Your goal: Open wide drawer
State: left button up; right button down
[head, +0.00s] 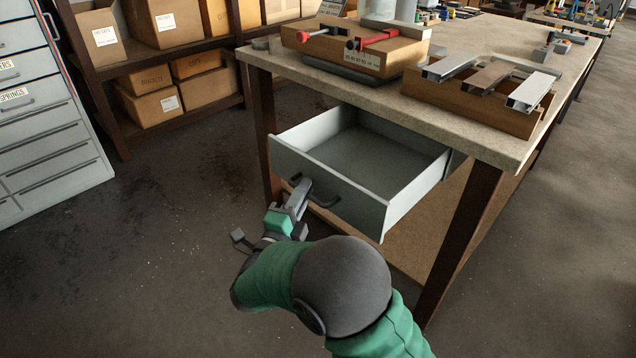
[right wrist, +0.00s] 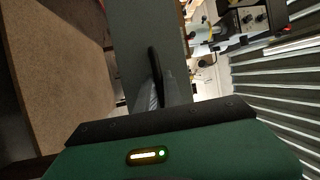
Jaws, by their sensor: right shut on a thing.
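The wide drawer (head: 345,175) is a grey metal drawer under the workbench. It is pulled well out, and its inside looks empty. Its dark bar handle (head: 325,199) is on the front panel. My right gripper (head: 300,190) is shut on the left part of that handle. In the right wrist view the dark handle (right wrist: 154,62) runs between my right gripper's fingers (right wrist: 158,92), in front of the grey drawer front (right wrist: 135,40). My left gripper is not in view.
A dark table leg (head: 460,235) stands right of the drawer. Shelves with cardboard boxes (head: 155,105) and a grey cabinet (head: 45,130) are at left. Floor in front is clear.

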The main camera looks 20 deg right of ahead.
jog(key=shift+s+a+f, duration=0.1)
jog(key=shift+a+f, duration=0.1)
jog(key=shift+f, duration=0.05)
jog(key=c, duration=1.5)
grip_release()
jog(key=shift+r, duration=0.1)
